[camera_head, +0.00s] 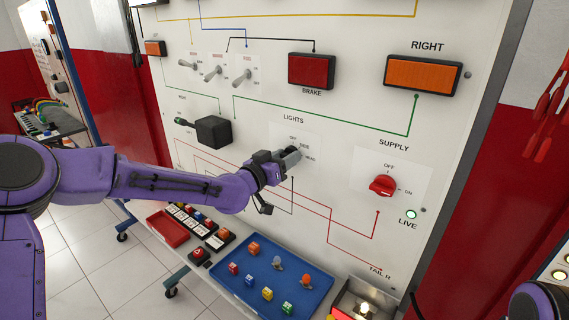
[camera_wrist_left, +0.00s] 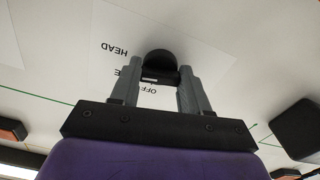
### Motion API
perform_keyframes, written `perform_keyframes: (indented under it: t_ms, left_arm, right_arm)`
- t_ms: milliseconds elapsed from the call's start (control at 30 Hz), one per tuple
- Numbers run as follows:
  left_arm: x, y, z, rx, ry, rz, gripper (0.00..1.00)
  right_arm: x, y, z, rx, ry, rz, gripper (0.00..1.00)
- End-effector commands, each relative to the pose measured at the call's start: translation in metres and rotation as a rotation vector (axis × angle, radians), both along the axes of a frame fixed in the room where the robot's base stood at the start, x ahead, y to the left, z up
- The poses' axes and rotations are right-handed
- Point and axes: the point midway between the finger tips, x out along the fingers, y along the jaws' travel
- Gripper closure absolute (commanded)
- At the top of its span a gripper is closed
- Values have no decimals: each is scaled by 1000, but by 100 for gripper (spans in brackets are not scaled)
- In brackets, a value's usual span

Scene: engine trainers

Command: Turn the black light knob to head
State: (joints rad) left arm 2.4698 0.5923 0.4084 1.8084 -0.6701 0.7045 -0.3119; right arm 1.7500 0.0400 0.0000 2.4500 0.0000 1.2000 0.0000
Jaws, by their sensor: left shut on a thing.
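The black light knob (camera_wrist_left: 158,63) shows in the left wrist view between the two grey fingers of my left gripper (camera_wrist_left: 159,88). The fingers are shut on it. The words HEAD and OFF and part of a third word show upside down on the panel beside it. In the head view my left gripper (camera_head: 291,157) reaches the panel under the word LIGHTS, at the OFF, SIDE and HEAD labels, and hides most of the knob. I cannot tell exactly which label the knob points at. My right gripper is not in view.
The white panel (camera_head: 330,115) holds a red supply knob (camera_head: 383,186), a lit LIVE lamp (camera_head: 411,214), a red BRAKE block (camera_head: 311,71), an orange RIGHT block (camera_head: 423,76) and a black box (camera_head: 213,132). A blue tray (camera_head: 237,291) with small parts lies below.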

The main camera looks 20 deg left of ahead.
Motion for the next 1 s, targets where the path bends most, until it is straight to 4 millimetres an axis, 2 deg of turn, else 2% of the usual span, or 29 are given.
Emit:
perform_keyframes:
  t_ms: [100, 400, 967, 1000]
  left_arm:
    - [0, 0, -3, 70, -24, 0, 85]
    - [0, 0, -2, 178, -61, -1, 85]
    - [0, 0, -2, 203, -68, -2, 85]
    - [0, 0, -2, 203, -68, -2, 45]
  right_arm:
    - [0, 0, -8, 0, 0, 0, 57]
    - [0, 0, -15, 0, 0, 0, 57]
    - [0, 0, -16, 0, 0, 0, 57]
    - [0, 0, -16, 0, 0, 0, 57]
